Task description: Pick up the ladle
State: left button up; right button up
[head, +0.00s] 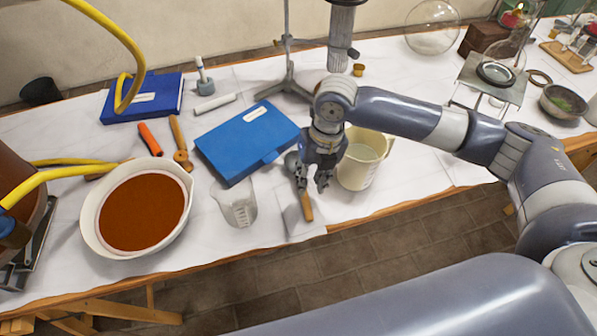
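The ladle (306,207) lies near the front edge of the white-covered table. Its wooden handle end points toward the edge, and a dark grey rounded part that looks like its bowl shows just left of my gripper. My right gripper (312,183) points down over the ladle's middle, with its fingers apart. It hides part of the ladle, and I cannot tell whether the fingers touch it. My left gripper is not in view.
A cream jug (361,160) stands close to the right of my gripper. A white bowl of reddish-brown contents (88,210) stands farther left. A metal stand (290,68) is behind.

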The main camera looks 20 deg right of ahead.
jog(key=f, duration=0.4)
jog(key=f+p, duration=0.1)
jog(key=f, duration=0.2)
jog(key=shift+w+a+f, duration=0.1)
jog(key=shift+w+a, duration=0.2)
jog(key=shift+a, duration=0.1)
grip_shut()
